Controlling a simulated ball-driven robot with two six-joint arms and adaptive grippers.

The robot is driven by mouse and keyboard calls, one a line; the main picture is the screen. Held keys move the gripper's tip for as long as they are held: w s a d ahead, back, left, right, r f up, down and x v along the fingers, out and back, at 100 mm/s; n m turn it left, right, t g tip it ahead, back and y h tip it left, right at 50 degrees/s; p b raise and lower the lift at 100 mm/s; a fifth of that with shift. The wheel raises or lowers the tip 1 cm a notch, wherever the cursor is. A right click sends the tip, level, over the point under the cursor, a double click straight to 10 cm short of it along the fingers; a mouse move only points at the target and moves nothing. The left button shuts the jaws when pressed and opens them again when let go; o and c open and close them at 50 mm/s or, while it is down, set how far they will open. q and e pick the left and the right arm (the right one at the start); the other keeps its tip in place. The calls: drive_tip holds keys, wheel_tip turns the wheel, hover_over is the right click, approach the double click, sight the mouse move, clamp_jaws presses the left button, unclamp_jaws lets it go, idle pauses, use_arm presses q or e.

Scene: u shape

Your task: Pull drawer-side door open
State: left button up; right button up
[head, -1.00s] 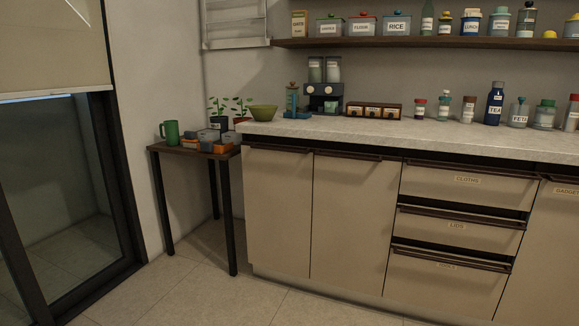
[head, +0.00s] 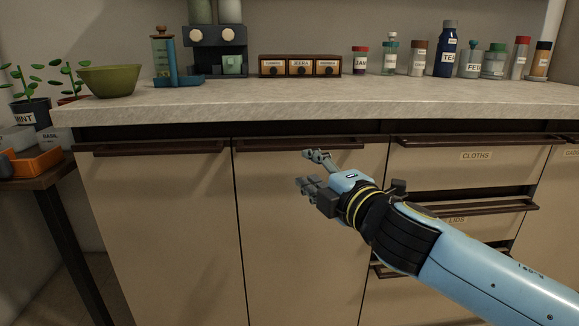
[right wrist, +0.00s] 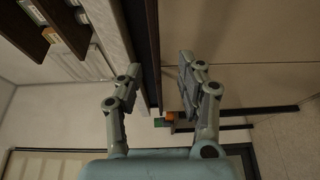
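The drawer-side door (head: 290,230) is a beige cabinet door just left of the drawers, and it looks closed. Its dark brown bar handle (head: 270,145) runs along its top edge. My right gripper (head: 307,169) is in front of the door's upper part, just below the handle in the head view. Its two fingers are spread and hold nothing. In the right wrist view the open fingers (right wrist: 160,66) stand on either side of a dark bar (right wrist: 153,45); contact cannot be told. My left gripper is not in view.
Another beige door (head: 160,230) with its own handle is to the left. The drawers, including the one labelled CLOTHS (head: 475,163), are to the right, partly behind my right arm. The pale countertop (head: 300,105) overhangs above. A side table (head: 45,180) stands at the far left.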

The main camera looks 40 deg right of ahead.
sight(286, 149)
drive_tip(key=w, duration=0.3)
drive_tip(key=w+d, duration=0.1)
drive_tip(key=w, duration=0.7)
drive_tip(key=shift+d+r, duration=0.25)
drive_tip(key=shift+r, duration=0.15)
drive_tip(key=shift+s, duration=0.1)
clamp_jaws()
